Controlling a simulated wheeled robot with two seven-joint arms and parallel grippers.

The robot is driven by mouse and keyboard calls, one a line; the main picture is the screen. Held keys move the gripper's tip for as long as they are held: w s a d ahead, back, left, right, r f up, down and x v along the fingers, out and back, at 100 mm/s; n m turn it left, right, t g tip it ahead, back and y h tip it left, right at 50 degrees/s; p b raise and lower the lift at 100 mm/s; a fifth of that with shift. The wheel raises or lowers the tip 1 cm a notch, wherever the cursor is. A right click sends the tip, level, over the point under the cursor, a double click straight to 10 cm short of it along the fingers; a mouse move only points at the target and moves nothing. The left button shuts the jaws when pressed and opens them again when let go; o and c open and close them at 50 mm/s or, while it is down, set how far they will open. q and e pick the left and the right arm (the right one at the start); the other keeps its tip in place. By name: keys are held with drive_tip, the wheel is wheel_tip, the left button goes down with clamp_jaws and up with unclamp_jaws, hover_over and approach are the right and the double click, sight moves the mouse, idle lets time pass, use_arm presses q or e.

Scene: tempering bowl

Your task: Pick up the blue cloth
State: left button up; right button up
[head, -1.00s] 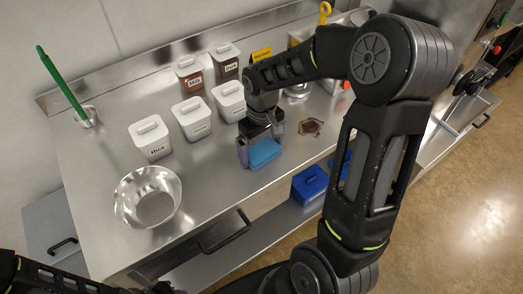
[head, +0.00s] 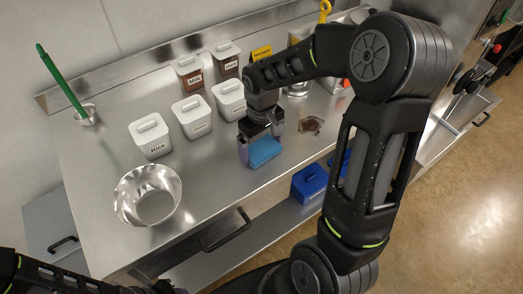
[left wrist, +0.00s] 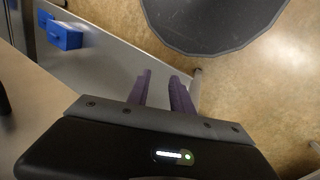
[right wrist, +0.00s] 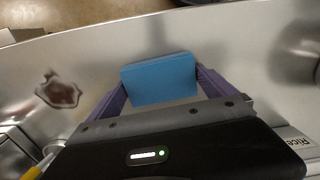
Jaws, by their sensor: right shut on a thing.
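The blue cloth (head: 264,152) is a small folded block at the front of the steel counter. My right gripper (head: 260,142) is shut on it from above. In the right wrist view, the cloth (right wrist: 160,80) sits between the two purple fingers (right wrist: 160,88), one at each side. I cannot tell whether its underside touches the counter. My left gripper (left wrist: 160,92) has its purple fingers a little apart with nothing between them, out over the floor side of the counter.
White lidded bins (head: 151,137) stand behind and left of the cloth. A metal bowl (head: 148,196) is at the counter's left front. A brown spill (head: 311,125) lies right of the cloth. Blue boxes (head: 309,182) sit on the lower shelf. Bare counter lies between bowl and cloth.

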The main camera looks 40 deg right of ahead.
sight(261, 149)
drive_tip(key=c, duration=0.3)
wheel_tip(261, 149, up, 10)
drive_tip(key=b, duration=0.1)
idle(0.5)
idle(0.3)
